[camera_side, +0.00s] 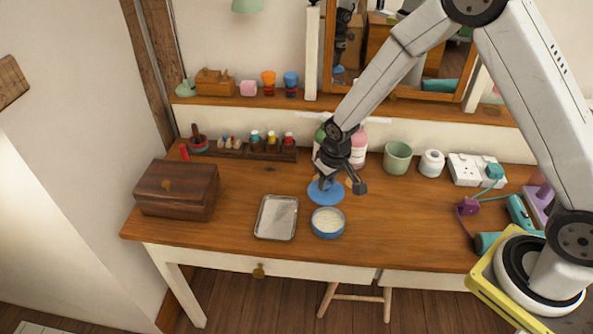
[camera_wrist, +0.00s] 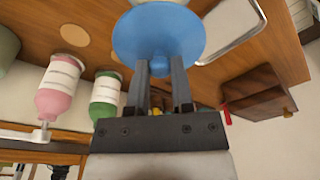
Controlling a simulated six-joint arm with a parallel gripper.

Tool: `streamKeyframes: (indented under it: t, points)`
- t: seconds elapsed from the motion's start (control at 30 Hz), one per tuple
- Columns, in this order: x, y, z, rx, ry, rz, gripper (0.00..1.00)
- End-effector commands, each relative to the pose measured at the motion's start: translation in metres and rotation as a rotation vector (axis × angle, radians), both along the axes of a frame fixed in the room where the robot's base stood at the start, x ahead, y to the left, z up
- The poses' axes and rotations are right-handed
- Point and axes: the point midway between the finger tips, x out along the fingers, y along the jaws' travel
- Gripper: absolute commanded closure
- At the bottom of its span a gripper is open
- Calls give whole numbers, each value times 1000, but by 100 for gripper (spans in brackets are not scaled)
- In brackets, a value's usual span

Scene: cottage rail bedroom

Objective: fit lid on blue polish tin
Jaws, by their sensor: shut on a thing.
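The blue lid (camera_side: 322,196) is a flat round disc, and in the wrist view (camera_wrist: 158,30) its small knob sits between my fingertips. My gripper (camera_side: 332,180) is shut on that knob; it also shows in the wrist view (camera_wrist: 160,69). The blue polish tin (camera_side: 328,232) stands upright and open on the table, with pale contents showing. The lid is just behind the tin in the side view, apart from its rim. Its exact height above the table is hard to tell. The tin cannot be seen in the wrist view.
A silver tray (camera_side: 276,217) lies left of the tin, with a wooden box (camera_side: 177,190) farther left. Pink (camera_wrist: 60,90) and green (camera_wrist: 105,95) bottles stand behind my gripper. A green cup (camera_side: 397,158) and a white jar (camera_side: 431,163) stand right.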

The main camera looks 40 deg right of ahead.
Motion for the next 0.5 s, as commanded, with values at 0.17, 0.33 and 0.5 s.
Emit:
streamKeyframes:
  t: [0.17,0.33,0.5]
  points:
    - [-19,4,-11,1,1,3,100]
    - [-24,5,-13,2,-1,2,100]
    - [-24,5,-13,2,-1,2,100]
